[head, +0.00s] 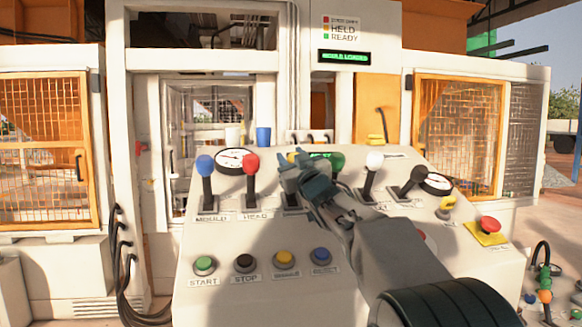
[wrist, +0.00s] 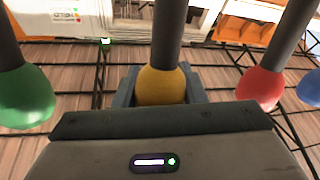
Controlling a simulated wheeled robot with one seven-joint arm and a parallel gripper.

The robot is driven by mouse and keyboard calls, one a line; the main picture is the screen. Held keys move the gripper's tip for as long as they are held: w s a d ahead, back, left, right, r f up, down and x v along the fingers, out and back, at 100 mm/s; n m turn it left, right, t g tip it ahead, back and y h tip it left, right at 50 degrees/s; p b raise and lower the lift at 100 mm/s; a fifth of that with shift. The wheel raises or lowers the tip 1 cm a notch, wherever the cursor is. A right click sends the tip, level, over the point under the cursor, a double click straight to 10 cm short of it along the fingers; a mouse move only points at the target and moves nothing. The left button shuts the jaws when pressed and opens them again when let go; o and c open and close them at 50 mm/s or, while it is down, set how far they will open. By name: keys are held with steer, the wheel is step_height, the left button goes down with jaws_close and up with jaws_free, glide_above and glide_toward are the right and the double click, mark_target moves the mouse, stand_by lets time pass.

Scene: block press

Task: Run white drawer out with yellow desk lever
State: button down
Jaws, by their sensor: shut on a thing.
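The yellow-knobbed desk lever (wrist: 160,86) is in the middle of the wrist view, its dark shaft running to the top edge. My gripper (wrist: 158,92) is shut on the yellow knob, with a grey finger on each side. In the head view my gripper (head: 293,166) is over the control desk, between the red and green levers, and hides most of the yellow lever. I cannot pick out the white drawer in either view.
The sloping desk (head: 230,240) also carries blue (head: 205,165), red (head: 251,164), green (head: 337,161) and white (head: 374,160) levers close by. Several push buttons line its front. A red emergency button (head: 489,224) is at right. The press frame and mesh gates stand behind.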

steer(key=c, duration=0.9)
jaws_free()
steer(key=b+v, duration=0.3)
steer(key=v, duration=1.1)
steer(key=shift+a, duration=0.1)
